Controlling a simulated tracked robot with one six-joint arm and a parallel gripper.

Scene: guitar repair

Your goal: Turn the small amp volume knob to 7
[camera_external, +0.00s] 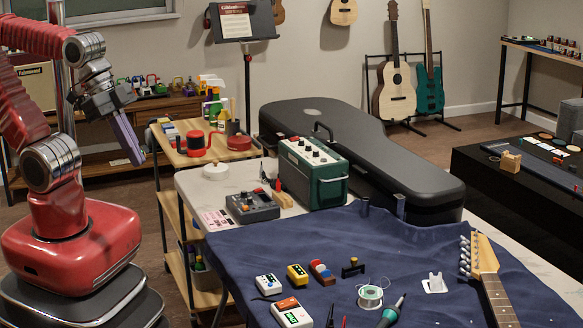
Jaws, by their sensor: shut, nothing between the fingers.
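A small green amp (313,172) stands near the back of the worktable, beside the blue cloth. Several dark knobs sit on its pale top panel (311,151), and a handle arches over it. The knobs are too small to tell which is volume or where it points. My gripper (134,149) hangs at the left, fingers pointing down, well apart from the amp. Its long grey-purple fingers are together and hold nothing.
A grey mixer-like box (252,206) sits beside the amp. A black guitar case (370,150) lies behind it. Pedals, solder and a guitar neck (493,290) lie on the blue cloth (430,250).

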